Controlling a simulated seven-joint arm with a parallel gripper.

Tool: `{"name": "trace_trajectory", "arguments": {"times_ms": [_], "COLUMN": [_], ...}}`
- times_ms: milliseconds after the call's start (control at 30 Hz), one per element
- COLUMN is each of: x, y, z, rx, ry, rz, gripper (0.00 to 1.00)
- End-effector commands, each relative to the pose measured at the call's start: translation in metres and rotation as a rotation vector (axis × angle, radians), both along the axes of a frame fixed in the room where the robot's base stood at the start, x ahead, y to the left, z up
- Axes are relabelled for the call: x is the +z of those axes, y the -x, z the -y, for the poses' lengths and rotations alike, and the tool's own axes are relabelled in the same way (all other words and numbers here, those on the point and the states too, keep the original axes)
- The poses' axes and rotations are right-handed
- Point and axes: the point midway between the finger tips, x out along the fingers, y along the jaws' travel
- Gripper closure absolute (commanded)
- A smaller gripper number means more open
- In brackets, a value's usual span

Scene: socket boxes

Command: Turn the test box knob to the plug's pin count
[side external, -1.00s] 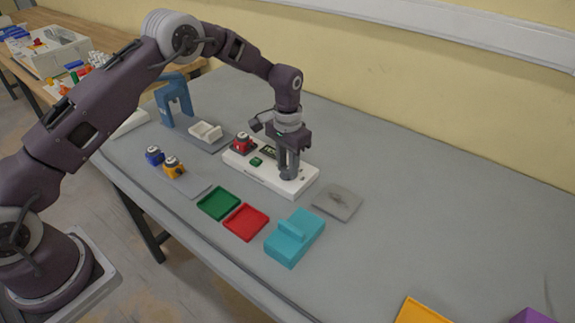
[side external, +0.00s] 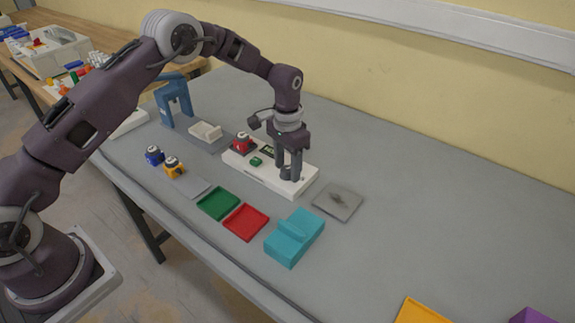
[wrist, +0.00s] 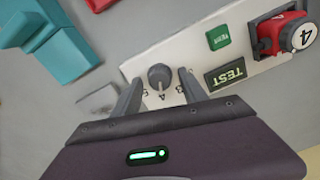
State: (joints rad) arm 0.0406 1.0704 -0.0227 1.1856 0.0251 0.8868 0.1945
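The white test box (side external: 308,184) lies on the grey table. Its grey knob (wrist: 159,75) has a small light mark, and the printed digits 3 and 4 are legible beside it. Which digit the knob points to is hard to tell. My gripper (wrist: 160,77) is open, with one finger on each side of the knob and visible gaps between. The red plug (wrist: 274,36) sits at the other end of the box and its round top reads 4. It also shows in the side view (side external: 242,143). In that view my fingers hide the knob.
A green button (wrist: 219,36) and a dark TEST display (wrist: 225,75) lie between knob and plug. Blue (side external: 154,155) and orange (side external: 173,165) plugs, green (side external: 218,203) and red (side external: 246,222) trays, a teal block (side external: 294,237) and a grey plate (side external: 338,200) surround the box.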

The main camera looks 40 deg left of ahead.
Motion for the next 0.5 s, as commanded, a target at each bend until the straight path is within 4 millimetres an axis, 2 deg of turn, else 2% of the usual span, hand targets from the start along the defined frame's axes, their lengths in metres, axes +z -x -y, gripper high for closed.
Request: {"name": "trace_trajectory", "arguments": {"times_ms": [267, 500], "x": [0.005, 0.053], "y": [-0.001, -0.001], "z": [0.000, 0.000], "rx": [0.000, 0.000], "ry": [0.000, -0.001], "rz": [0.002, 0.005], "gripper": [0.50, 0.50]}}
